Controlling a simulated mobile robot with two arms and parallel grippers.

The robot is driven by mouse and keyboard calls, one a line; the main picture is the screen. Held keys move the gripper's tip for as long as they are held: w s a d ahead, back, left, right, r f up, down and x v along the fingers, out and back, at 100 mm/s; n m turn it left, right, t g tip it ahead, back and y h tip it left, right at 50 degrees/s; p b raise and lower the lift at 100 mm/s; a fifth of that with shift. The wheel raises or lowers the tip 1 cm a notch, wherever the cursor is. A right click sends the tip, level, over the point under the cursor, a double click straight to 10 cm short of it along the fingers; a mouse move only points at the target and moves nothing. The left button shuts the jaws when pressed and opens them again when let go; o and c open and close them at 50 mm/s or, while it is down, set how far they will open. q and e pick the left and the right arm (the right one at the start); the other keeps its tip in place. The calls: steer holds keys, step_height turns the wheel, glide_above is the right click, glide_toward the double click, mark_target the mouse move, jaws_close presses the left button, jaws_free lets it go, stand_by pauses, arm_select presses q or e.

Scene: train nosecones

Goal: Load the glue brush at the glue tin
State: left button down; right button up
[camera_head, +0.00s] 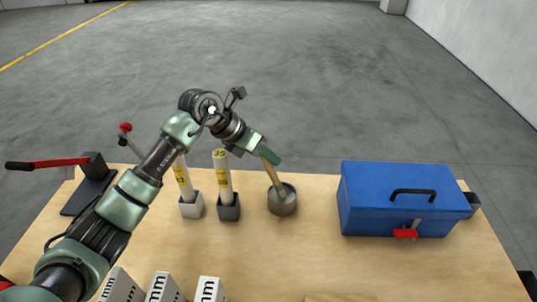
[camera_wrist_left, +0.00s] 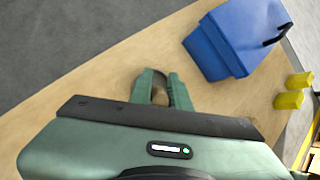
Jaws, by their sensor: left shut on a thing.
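The glue tin (camera_head: 284,208) is a grey round pot standing on the wooden table, right of centre. The glue brush (camera_head: 272,175) has a tan handle that slants down into the tin's mouth. Its lower end is hidden inside the tin, so I cannot tell whether it touches glue. My left gripper (camera_head: 268,152) is shut on the upper part of the handle, above and slightly left of the tin. In the left wrist view, the brush handle (camera_wrist_left: 160,97) shows between the green fingers of the left gripper (camera_wrist_left: 162,84). My right gripper is in neither view.
A blue toolbox (camera_head: 380,205) stands right of the tin. Two labelled tubes stand left of it in a white holder (camera_head: 191,209) and a dark holder (camera_head: 229,210). A red-handled lever tool (camera_head: 90,190) is far left. White marked blocks (camera_head: 163,287) line the front.

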arm_select(q)
steer(key=shift+r+p, duration=1.55)
steer(key=shift+r, duration=1.8)
steer(key=shift+a, duration=0.1)
